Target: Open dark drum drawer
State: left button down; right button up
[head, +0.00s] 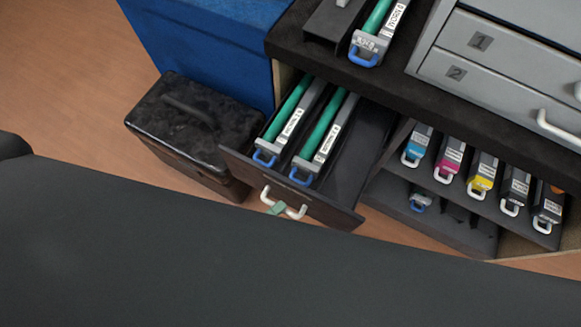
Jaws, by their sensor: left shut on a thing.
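The dark drum drawer (333,215) stands pulled out from under the dark counter. Two drum units with green rollers and blue handles lie side by side in its left part, the left one (290,122) and the right one (324,137). The right part of the drawer is empty. Its white bar handle (296,212) is on the front face. My left gripper (276,207) shows only as a small greenish tip at this handle, shut on it. The rest of that gripper is hidden behind a large dark shape in the foreground. My right gripper is not in view.
A black lidded box (190,125) stands close left of the drawer, by a blue cabinet (215,40). Colored toner cartridges (481,175) sit on a shelf to the right. Grey numbered drawers (490,55) and another drum unit (377,35) are on the counter (300,40).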

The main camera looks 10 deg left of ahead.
pick_arm(q)
jog(key=s+a+p, duration=0.1)
jog(key=s+a, duration=0.3)
jog(key=s, duration=1)
jog(key=c, duration=1.5)
grip_release()
jog(key=shift+d, duration=0.1)
jog(key=v, duration=0.8)
